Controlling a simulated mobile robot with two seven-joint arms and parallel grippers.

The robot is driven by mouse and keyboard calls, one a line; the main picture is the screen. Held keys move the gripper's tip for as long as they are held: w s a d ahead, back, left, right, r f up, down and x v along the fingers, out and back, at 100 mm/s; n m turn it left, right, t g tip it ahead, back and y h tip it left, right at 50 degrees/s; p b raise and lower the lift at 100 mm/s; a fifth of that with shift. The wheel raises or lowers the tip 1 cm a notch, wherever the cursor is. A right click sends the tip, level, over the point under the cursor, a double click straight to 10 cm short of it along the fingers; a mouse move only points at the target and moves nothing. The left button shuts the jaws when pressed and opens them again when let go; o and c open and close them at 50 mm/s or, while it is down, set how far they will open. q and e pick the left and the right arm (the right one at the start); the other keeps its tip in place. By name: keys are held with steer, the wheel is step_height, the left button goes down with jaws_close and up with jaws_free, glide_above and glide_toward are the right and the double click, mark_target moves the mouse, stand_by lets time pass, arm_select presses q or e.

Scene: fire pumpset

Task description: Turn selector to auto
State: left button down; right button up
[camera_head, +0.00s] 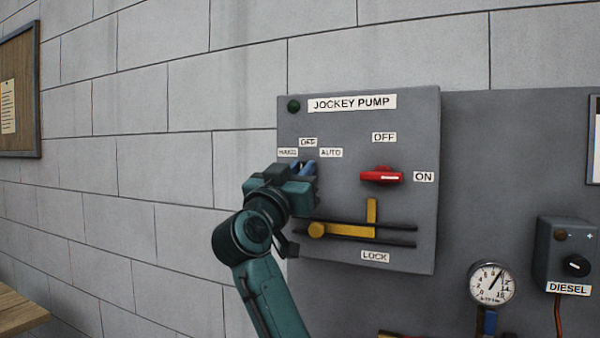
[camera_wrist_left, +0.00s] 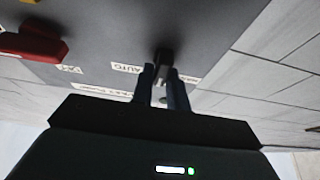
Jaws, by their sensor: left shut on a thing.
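The jockey pump panel (camera_head: 350,240) is a grey box on the wall with HAND, OFF and AUTO labels at its upper left. My left gripper (camera_head: 306,168) is at the selector, just below those labels, and covers it in the head view. In the left wrist view the selector (camera_wrist_left: 163,56) is a small dark knob between the two fingers of my left gripper (camera_wrist_left: 160,72), which is shut on it. The AUTO label (camera_wrist_left: 126,68) shows beside the fingers there. I cannot tell which label the selector points to. My right gripper is in neither view.
A red rotary switch (camera_head: 381,176) points toward ON, right of my gripper. A yellow lock lever (camera_head: 345,230) sits below it in a dark slotted rail. A pressure gauge (camera_head: 492,283) and the DIESEL box (camera_head: 566,250) are at lower right.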

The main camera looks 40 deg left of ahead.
arm_select(q)
steer(key=shift+f+m, duration=0.2)
steer(key=shift+m, duration=0.1)
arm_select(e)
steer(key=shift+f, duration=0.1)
arm_select(q)
steer(key=shift+w+d+f+m+g+h+b, duration=0.1)
steer(key=shift+m+h+b, duration=0.15)
steer(key=shift+m+h, duration=1.25)
steer(key=shift+d+r+m+g+h+b, duration=0.1)
steer(key=shift+m+h+b, duration=0.3)
steer(key=shift+m, duration=1.9)
steer(key=shift+w+f+m+g+h+b, duration=0.1)
steer(key=shift+m+h, duration=1.1)
steer(key=shift+m, duration=0.7)
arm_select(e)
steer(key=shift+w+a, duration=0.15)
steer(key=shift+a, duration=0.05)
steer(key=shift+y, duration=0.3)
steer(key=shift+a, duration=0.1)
arm_select(q)
steer(key=c, duration=1.4)
jaws_free()
steer(key=shift+s, duration=0.1)
steer(key=shift+c, duration=0.2)
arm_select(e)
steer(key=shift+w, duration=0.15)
arm_select(q)
steer(key=shift+s, duration=0.15)
